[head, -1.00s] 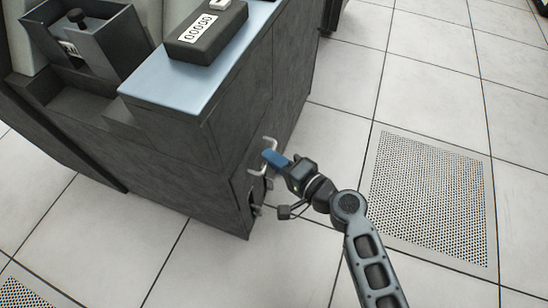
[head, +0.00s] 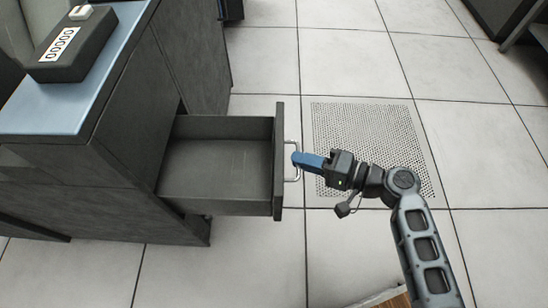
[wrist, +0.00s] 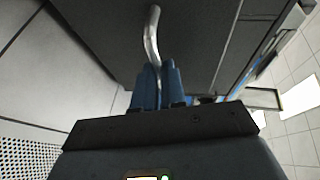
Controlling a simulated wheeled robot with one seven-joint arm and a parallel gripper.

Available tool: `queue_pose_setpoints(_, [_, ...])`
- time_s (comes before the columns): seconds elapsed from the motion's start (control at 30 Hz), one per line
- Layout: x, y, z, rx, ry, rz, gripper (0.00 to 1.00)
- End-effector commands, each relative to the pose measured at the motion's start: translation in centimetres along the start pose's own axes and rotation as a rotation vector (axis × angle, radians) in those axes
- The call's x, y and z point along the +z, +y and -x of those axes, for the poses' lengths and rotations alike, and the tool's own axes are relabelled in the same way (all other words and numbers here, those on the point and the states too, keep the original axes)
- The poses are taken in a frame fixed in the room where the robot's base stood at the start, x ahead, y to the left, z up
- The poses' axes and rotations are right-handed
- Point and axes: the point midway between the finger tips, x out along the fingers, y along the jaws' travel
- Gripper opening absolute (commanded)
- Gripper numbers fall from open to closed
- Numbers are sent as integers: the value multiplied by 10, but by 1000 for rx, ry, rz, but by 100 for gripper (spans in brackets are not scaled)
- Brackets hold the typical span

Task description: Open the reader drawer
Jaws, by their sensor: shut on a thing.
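The reader drawer (head: 215,175) is dark grey and stands pulled far out of the side of the dark cabinet (head: 130,130). Its inside looks empty. A silver bar handle (head: 298,165) is on its front panel (head: 279,165); it also shows in the wrist view (wrist: 152,38). My gripper (head: 297,160) has blue fingers and is shut on the handle from the right side. In the wrist view the blue fingers (wrist: 158,85) close around the lower part of the handle, with the dark drawer front behind. The contact itself is partly hidden by the fingers.
A black counter box (head: 68,48) with a row of zeros sits on the cabinet's blue top (head: 60,105). A perforated floor tile (head: 370,135) lies beyond my arm. Tiled floor right of the drawer is open. A dark unit (head: 505,15) stands at the upper right.

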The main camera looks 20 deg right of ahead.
Motion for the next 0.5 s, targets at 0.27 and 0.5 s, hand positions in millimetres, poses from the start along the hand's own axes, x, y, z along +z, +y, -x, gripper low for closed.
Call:
queue_pose_setpoints(0.27, [-14, 10, 36, 1, -1, -2, 0])
queue_pose_setpoints(0.5, [-17, 11, 43, 1, -3, -2, 0])
